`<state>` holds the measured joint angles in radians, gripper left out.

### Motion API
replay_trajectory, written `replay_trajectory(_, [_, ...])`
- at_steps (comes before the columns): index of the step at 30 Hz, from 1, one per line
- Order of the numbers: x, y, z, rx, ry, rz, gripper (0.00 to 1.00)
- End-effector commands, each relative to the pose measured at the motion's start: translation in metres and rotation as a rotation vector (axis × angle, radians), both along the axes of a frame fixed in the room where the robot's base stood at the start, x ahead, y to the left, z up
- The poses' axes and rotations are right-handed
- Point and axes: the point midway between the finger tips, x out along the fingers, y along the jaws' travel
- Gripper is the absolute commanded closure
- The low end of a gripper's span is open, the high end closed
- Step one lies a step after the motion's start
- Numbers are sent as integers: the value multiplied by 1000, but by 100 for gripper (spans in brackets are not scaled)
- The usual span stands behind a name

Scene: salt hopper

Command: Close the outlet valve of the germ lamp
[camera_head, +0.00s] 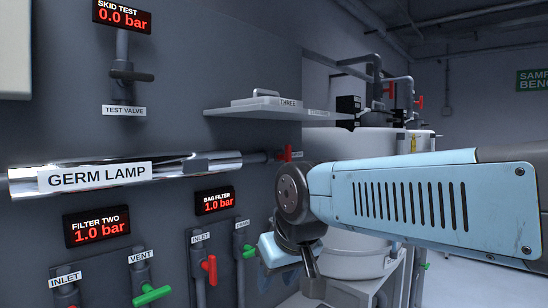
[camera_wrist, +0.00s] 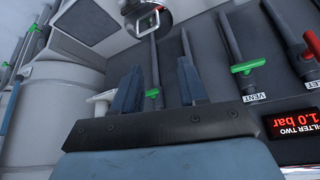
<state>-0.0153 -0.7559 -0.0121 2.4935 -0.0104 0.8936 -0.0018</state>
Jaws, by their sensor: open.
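The germ lamp (camera_head: 200,163) is a shiny horizontal tube with a "GERM LAMP" label on the dark panel in the head view. A thinner pipe runs from its right end to a red valve handle (camera_head: 287,153), which stands roughly upright beside a small unreadable label. My gripper (camera_wrist: 160,64) is open, with two dark fingers apart and nothing clearly held between them in the wrist view.
Below the lamp are the bag filter display (camera_head: 219,201), a red inlet handle (camera_head: 209,269) and a green vent handle (camera_head: 150,295). A shelf (camera_head: 265,113) juts out above the red handle. White vessels (camera_head: 350,250) stand behind my arm.

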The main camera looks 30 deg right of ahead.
Motion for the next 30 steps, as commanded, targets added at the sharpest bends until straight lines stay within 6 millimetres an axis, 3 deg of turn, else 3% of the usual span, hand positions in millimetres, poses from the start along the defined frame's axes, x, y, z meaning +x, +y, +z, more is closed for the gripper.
replay_trajectory(8, [15, -27, 60, -16, -223, 105, 57])
replay_trajectory(18, [41, -88, 146, 1, -555, 229, 57])
replay_trajectory(24, [65, -134, 181, 32, -723, 275, 57])
replay_trajectory(30, [100, -183, 199, 73, -865, 305, 57])
